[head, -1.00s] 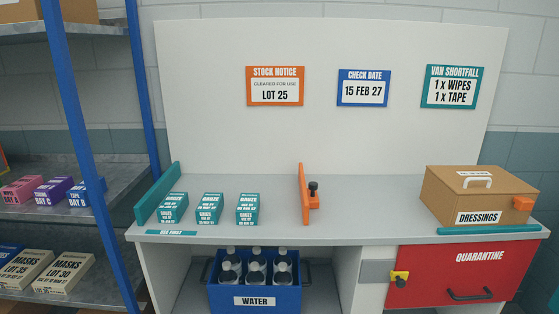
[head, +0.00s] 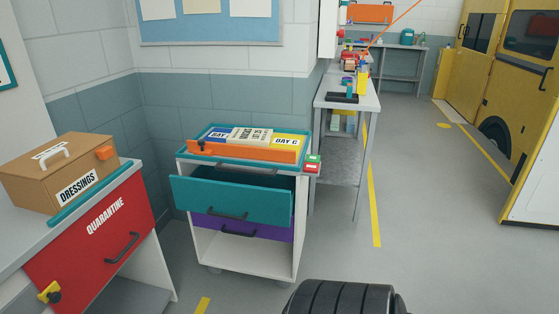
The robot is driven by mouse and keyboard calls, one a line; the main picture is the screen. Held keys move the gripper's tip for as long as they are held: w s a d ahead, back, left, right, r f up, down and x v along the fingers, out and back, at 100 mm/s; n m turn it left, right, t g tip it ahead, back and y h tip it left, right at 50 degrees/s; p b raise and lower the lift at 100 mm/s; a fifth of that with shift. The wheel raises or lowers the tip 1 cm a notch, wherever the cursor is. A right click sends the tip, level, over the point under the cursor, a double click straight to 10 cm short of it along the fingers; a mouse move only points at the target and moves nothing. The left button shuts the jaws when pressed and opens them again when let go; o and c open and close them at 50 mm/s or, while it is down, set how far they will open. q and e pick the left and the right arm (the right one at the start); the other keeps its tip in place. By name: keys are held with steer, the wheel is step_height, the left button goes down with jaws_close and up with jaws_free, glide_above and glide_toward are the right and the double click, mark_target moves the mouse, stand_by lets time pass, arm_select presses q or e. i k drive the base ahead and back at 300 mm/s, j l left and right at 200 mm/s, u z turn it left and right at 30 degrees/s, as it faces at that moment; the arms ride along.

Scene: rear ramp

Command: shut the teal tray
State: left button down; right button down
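A white trolley (head: 212,258) stands at the centre left of the head view. Its teal tray (head: 245,200) is a drawer with a dark handle, and it sticks out from the trolley's front. A dark gap shows above its front panel. Below it is a purple drawer (head: 243,229), partly hidden beneath the teal one and sitting farther back. Neither of my grippers is in view.
The trolley's teal-rimmed top (head: 183,154) carries an orange bar (head: 243,149) and several labelled packs. A counter with a dressings box (head: 56,172) and red quarantine drawer (head: 92,240) stands left. A metal bench (head: 343,152) stands behind. Open floor (head: 430,255) lies right.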

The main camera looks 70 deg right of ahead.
mark_target(270, 201)
steer(key=z, duration=1.75)
